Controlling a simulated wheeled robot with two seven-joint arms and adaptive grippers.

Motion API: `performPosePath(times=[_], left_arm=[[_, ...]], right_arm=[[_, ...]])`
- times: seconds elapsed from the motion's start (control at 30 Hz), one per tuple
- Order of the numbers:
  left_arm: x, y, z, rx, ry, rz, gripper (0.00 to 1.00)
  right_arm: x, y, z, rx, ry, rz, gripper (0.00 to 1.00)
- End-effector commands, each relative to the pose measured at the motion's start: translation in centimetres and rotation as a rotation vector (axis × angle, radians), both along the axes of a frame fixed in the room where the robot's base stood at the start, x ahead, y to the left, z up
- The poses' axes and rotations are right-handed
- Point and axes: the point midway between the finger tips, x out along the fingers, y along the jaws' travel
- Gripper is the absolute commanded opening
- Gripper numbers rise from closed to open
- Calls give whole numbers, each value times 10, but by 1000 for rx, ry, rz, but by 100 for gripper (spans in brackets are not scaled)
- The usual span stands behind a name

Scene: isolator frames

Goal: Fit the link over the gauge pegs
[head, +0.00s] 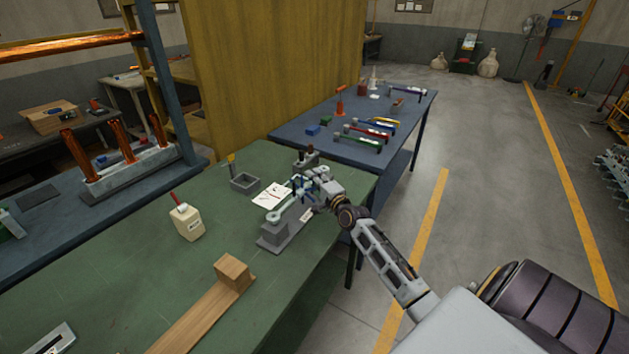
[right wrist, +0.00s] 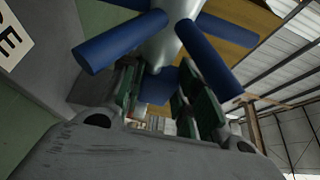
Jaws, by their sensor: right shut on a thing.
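The pale grey-green link (head: 287,208) has a ring at its near end, over the grey block of the gauge (head: 274,234) on the green table. My right gripper (head: 314,189) is at the link's far end and shut on it. Blue rods show around the fingers. In the right wrist view, the gripper (right wrist: 158,88) has its green-padded fingers at a grey rounded piece of the link (right wrist: 167,38) with blue rods sticking out. The pegs are hidden, so I cannot tell whether the link is seated on them. My left gripper is out of view.
A wooden block (head: 232,271) on a board is nearer. A blue table (head: 345,147) with several tools stands behind.

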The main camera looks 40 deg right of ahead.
Motion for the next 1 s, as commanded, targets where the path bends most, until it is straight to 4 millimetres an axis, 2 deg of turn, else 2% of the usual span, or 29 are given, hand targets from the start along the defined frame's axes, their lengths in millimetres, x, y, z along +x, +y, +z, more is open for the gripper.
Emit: performPosePath(times=[1.0], left_arm=[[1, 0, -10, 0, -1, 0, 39]], right_arm=[[0, 0, -10, 1, -7, -1, 0]])
